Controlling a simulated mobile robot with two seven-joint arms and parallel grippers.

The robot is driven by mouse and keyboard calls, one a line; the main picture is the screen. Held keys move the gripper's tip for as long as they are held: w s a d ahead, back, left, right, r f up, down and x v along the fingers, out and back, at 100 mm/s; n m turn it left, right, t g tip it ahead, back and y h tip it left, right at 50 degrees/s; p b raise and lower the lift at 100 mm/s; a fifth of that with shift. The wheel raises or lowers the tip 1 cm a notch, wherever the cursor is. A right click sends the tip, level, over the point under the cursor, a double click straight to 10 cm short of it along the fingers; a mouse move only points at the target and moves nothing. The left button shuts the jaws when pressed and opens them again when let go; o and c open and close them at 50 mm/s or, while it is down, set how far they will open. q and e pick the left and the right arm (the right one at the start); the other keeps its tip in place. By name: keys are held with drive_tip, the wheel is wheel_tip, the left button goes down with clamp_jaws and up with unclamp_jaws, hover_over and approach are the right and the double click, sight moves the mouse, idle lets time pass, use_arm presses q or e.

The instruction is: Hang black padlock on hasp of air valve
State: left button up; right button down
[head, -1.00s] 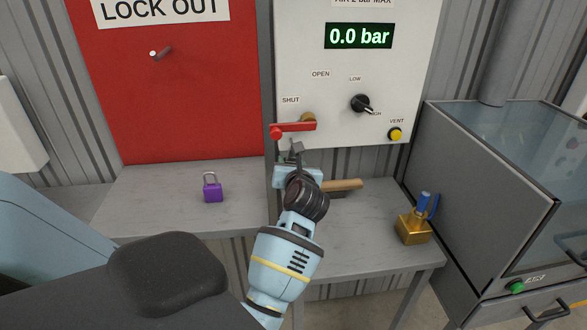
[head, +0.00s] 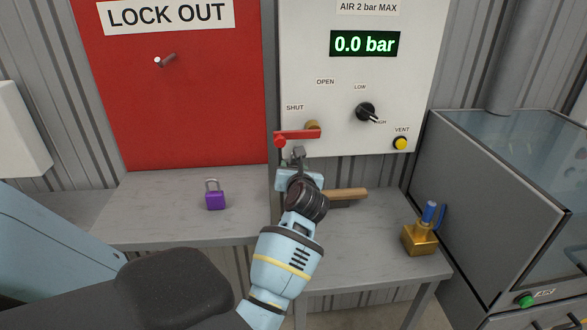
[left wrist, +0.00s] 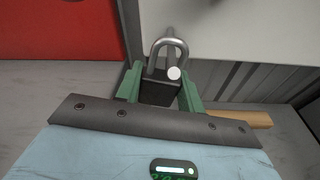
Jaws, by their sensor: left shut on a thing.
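The black padlock (left wrist: 160,92) is held upright between the green fingers of my left gripper (left wrist: 160,95) in the left wrist view. Its grey shackle (left wrist: 184,50) points away from the gripper, and a pale round end shows at its right side. In the head view my left gripper (head: 298,170) is just below the red handle (head: 298,135) of the air valve, which lies level near the SHUT label. A small grey piece shows between them. I cannot tell whether the shackle touches the hasp, which I cannot make out clearly. My right gripper is not in view.
A purple padlock (head: 215,200) stands on the grey bench (head: 150,205) to the left. A brass block with a blue top (head: 420,238) stands to the right. A wooden handle (head: 346,194) lies behind my gripper. A red lock-out board (head: 190,110) has one peg (head: 164,61).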

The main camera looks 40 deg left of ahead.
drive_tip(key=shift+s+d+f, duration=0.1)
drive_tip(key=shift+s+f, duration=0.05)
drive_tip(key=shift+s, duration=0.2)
use_arm(q)
drive_tip(key=o, duration=1.2)
drive_tip(key=v, duration=0.8)
drive_tip(key=shift+a, duration=0.1)
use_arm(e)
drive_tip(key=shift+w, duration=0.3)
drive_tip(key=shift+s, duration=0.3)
